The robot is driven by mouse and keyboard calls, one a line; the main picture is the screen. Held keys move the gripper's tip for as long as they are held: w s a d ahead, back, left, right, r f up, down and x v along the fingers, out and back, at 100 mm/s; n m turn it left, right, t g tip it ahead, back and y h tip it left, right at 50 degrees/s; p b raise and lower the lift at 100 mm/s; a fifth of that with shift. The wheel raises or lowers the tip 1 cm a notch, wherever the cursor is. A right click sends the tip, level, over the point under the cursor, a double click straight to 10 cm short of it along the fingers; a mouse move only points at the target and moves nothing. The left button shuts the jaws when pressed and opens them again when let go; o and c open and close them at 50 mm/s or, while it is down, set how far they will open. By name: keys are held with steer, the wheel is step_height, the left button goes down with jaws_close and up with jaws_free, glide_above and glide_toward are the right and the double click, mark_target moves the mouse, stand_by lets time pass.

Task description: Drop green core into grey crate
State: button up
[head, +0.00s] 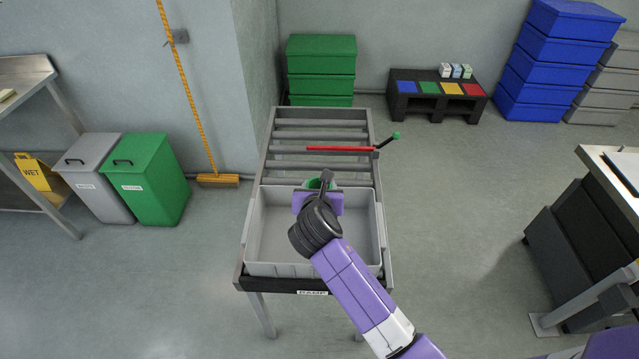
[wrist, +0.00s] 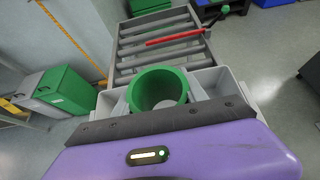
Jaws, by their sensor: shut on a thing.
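The green core (wrist: 158,88) is a hollow green ring, upright with its open top showing in the wrist view. In the head view only a bit of the green core (head: 315,183) shows behind my wrist. My gripper (head: 320,194) is shut on the core, above the far end of the grey crate (head: 262,268). The crate is an open grey tub on the roller table, and its visible floor is bare. In the wrist view the crate rim (wrist: 208,77) shows on both sides of the core. How high the core is above the crate floor is hidden.
The roller conveyor (head: 290,150) stretches behind the crate, with a red bar (head: 340,149) with a green knob across it. Grey and green bins (head: 150,180) stand at the left. A dark workbench (head: 580,235) stands at the right. Floor on both sides of the table is clear.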

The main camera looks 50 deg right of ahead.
steer(key=shift+f+b, duration=2.6)
steer(key=shift+b, duration=0.45)
steer(key=o, duration=1.4)
steer(key=v, duration=0.7)
steer(key=shift+s+a+r, duration=0.2)
steer(key=shift+a, duration=0.1)
